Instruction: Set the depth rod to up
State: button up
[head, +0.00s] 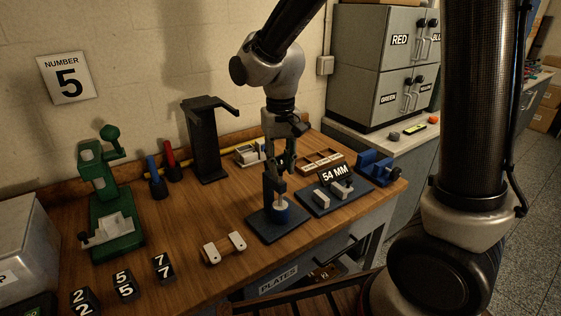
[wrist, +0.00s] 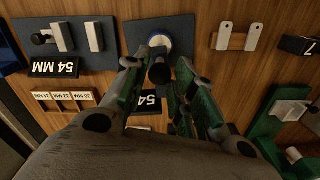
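A depth gauge stands on a dark blue base plate (head: 262,231) at the table's front middle. It has a dark upright rod (head: 270,190) and a blue and white round piece (head: 282,214) at its foot. In the wrist view the dark round top of the rod (wrist: 160,72) shows between my fingers, with the white and blue round piece (wrist: 161,41) just beyond. My gripper (head: 283,168) points down over the gauge; in the wrist view its green fingers (wrist: 158,66) are spread on either side of the rod top. Whether they touch it I cannot tell.
A plate with grey blocks and a 54 MM sign (head: 335,174) stands close on the right. A blue vise (head: 376,168) is farther right. A black stand (head: 205,140) and green press (head: 110,200) are at left.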

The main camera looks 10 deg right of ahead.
grip_shut()
jog(key=shift+r, duration=1.05)
jog(key=o, duration=0.6)
grip_release()
notch_tip(320, 180, up, 12)
